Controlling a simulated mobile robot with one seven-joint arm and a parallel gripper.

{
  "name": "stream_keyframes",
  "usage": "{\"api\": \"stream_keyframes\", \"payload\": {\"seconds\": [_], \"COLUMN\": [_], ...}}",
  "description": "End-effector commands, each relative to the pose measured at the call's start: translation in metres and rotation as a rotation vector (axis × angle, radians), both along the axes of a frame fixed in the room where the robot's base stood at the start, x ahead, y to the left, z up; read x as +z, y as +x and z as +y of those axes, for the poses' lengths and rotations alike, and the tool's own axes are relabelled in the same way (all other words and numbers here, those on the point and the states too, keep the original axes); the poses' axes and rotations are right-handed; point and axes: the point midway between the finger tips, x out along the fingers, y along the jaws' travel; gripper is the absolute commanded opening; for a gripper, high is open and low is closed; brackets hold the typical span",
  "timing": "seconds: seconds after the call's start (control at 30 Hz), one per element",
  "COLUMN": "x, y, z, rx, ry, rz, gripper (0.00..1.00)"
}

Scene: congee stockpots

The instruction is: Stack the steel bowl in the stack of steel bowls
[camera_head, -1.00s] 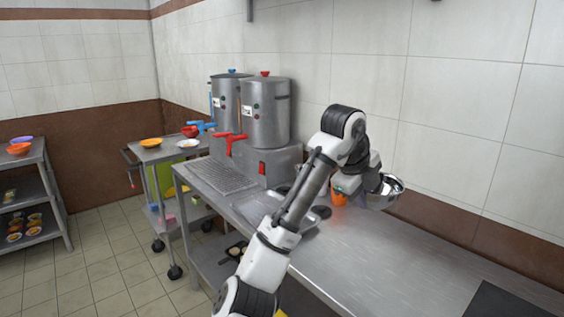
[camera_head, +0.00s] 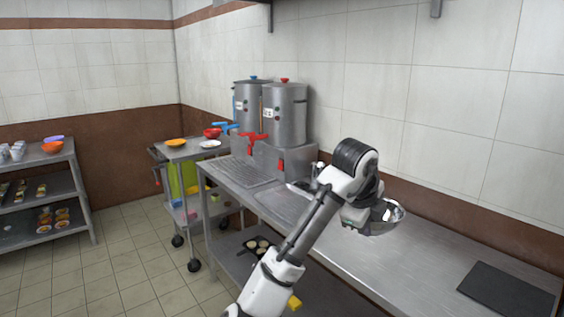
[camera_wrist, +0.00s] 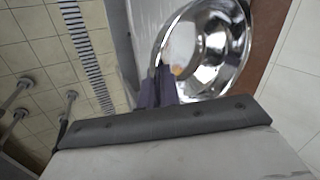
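A shiny steel bowl (camera_head: 385,214) hangs at the end of my arm above the steel counter in the head view. In the wrist view the bowl (camera_wrist: 207,48) shows its round, reflective inside, and my gripper (camera_wrist: 166,88) has its fingers at the bowl's rim. The gripper is shut on the rim, and the bowl is clear of the counter. In the head view my gripper (camera_head: 366,217) is partly hidden by the wrist and the bowl. I cannot make out a stack of steel bowls in either view.
A long steel counter (camera_head: 425,262) runs along the wall, with a dark board (camera_head: 508,290) at its right end. Two stockpots (camera_head: 285,114) stand at the back. A cart (camera_head: 190,150) with plates and bowls and a shelf (camera_head: 66,157) stand left.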

Motion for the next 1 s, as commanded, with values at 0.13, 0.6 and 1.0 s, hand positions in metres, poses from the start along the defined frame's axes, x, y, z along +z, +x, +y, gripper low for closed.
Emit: {"api": "stream_keyframes", "payload": {"seconds": [0.13, 0.6, 1.0], "x": [-0.060, -0.295, -0.447], "y": [-0.014, -0.069, -0.104], "z": [0.021, 0.105, 0.158], "rx": [0.234, 1.250, 1.921], "ry": [0.000, 0.001, -0.001], "rz": [0.006, 0.013, 0.010], "gripper": [0.00, 0.00, 0.00]}}
